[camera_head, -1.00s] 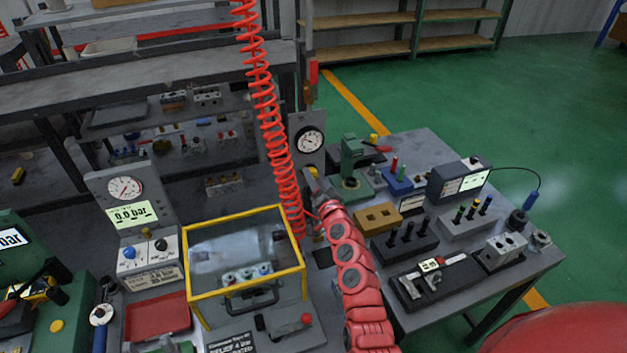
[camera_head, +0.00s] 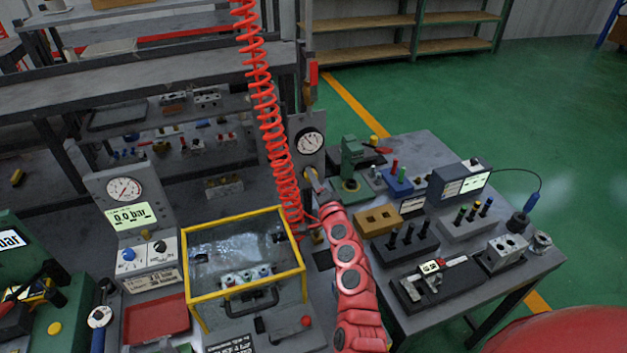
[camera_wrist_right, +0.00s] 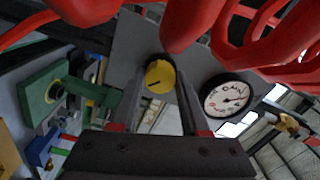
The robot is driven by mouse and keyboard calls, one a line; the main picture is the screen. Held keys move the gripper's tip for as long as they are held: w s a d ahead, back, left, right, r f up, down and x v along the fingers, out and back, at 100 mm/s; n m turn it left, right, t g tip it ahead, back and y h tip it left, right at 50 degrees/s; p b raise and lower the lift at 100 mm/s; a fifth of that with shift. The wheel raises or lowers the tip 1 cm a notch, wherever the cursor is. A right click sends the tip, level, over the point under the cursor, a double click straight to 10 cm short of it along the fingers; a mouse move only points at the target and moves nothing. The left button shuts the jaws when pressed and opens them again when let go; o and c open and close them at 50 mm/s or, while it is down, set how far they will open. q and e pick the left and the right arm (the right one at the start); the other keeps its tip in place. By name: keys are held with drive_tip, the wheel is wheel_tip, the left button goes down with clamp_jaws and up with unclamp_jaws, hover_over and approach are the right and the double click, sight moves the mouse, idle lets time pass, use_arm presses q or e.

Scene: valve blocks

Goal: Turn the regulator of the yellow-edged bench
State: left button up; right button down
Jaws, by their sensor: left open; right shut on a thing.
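The regulator is a round yellow knob (camera_wrist_right: 160,77) with a dark mark on its face, on a grey panel (camera_head: 296,124) behind the yellow-edged guard box (camera_head: 187,270). A round white gauge (camera_head: 310,142) sits above it on the same panel; it also shows in the right wrist view (camera_wrist_right: 229,99), needle between its numbers. My right gripper (camera_head: 313,180) reaches the panel. In the right wrist view its two fingers (camera_wrist_right: 160,92) stand on either side of the knob and are shut on it. In the head view the gripper mostly hides the knob. My left gripper is not in view.
A red coiled hose (camera_head: 270,125) hangs just left of my right gripper. A green press (camera_head: 351,160) stands close to the right of the panel. The right-hand table holds several blocks and a caliper (camera_head: 440,272). A gauge unit (camera_head: 127,200) stands at left.

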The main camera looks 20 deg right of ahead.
drive_tip(key=shift+f, duration=0.15)
drive_tip(key=shift+c, duration=1.9)
unclamp_jaws()
drive_tip(key=s+b, duration=0.4)
drive_tip(key=s, duration=1.3)
drive_tip(key=shift+s+d, duration=0.2)
drive_tip(key=shift+d, duration=0.1)
drive_tip(key=shift+f, duration=0.15)
